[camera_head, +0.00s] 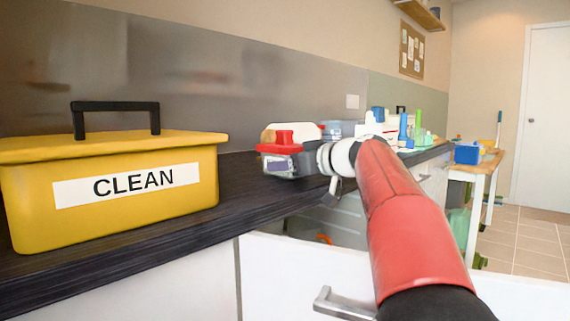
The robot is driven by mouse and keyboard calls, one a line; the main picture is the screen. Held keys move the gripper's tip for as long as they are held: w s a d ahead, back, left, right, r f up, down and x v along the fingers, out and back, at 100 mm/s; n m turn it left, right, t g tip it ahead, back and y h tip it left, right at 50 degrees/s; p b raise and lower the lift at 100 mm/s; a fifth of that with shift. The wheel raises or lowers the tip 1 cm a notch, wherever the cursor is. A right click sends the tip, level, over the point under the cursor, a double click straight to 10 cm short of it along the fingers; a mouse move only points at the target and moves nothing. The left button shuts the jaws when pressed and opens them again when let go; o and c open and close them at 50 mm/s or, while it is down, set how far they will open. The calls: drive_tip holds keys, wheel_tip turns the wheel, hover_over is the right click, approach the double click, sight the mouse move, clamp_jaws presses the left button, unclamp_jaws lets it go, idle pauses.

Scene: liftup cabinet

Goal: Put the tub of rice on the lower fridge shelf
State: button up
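My red arm reaches forward from the lower right, and my gripper (279,148) is at its far end, just above the dark counter. The gripper's end shows red and dark grey parts, and its fingers are not clear enough to tell open from shut. A white and tan item (302,130) shows right behind the gripper; I cannot tell whether it is the tub of rice or whether the gripper touches it. No fridge or fridge shelf can be made out.
A yellow box marked CLEAN (120,220) with a black handle stands on the counter (248,190) at left. Several bottles and items (405,128) crowd the counter's far end. A white drawer front (285,275) juts out below. A wooden table (487,165) and tiled floor (530,240) lie right.

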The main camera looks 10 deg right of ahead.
drive_tip(key=shift+c, duration=0.9)
drive_tip(key=shift+r+p, duration=0.55)
drive_tip(key=shift+r, duration=0.25)
drive_tip(key=shift+s, duration=0.1)
